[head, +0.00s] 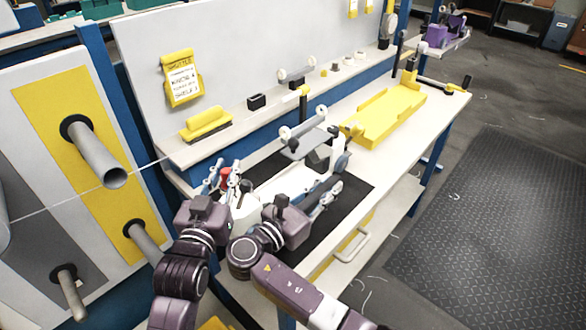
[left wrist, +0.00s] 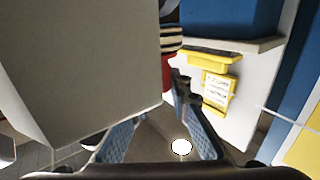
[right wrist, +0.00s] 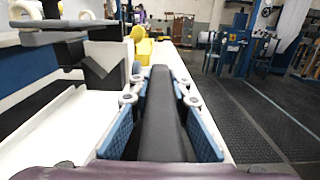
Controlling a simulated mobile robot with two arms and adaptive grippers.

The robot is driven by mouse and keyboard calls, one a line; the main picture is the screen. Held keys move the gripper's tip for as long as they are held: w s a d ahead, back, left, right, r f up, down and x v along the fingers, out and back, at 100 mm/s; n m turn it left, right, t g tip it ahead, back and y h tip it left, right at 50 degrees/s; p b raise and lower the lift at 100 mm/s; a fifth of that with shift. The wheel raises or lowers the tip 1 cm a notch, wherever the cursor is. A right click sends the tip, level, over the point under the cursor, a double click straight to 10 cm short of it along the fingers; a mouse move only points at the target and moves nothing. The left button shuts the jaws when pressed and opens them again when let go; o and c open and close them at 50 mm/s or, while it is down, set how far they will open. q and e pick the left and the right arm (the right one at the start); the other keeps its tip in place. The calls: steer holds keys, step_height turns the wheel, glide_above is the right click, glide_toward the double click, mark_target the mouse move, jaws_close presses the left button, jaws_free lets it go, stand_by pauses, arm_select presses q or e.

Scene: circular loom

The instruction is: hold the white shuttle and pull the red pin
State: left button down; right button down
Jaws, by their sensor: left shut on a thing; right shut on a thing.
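The white shuttle (head: 289,181) lies on a black mat on the bench, and its pale body shows at the left of the right wrist view (right wrist: 58,135). My right gripper (head: 326,194) is at its near right side, with both blue-padded fingers closed around a dark bar (right wrist: 161,112) that appears to belong to the shuttle. The red pin (head: 226,176) is at the shuttle's left end. My left gripper (head: 222,180) is at the pin, shut on it. In the left wrist view the red pin (left wrist: 167,76) is partly hidden by a large pale block.
A yellow tray (head: 385,115) stands on the bench at the back right. A yellow-handled brush (head: 206,123) and small parts lie on the ledge behind. Grey pegs (head: 98,155) jut from the panel at left. Open floor lies to the right.

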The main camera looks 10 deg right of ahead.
mark_target(226, 170)
arm_select(q)
steer(key=shift+r, duration=0.15)
arm_select(e)
steer(key=shift+f, duration=0.2)
arm_select(q)
steer(key=shift+r, duration=2.05)
steer(key=shift+r, duration=2.5)
arm_select(e)
steer(key=c, duration=1.7)
jaws_free()
steer(key=shift+c, duration=0.2)
steer(key=shift+r, duration=0.1)
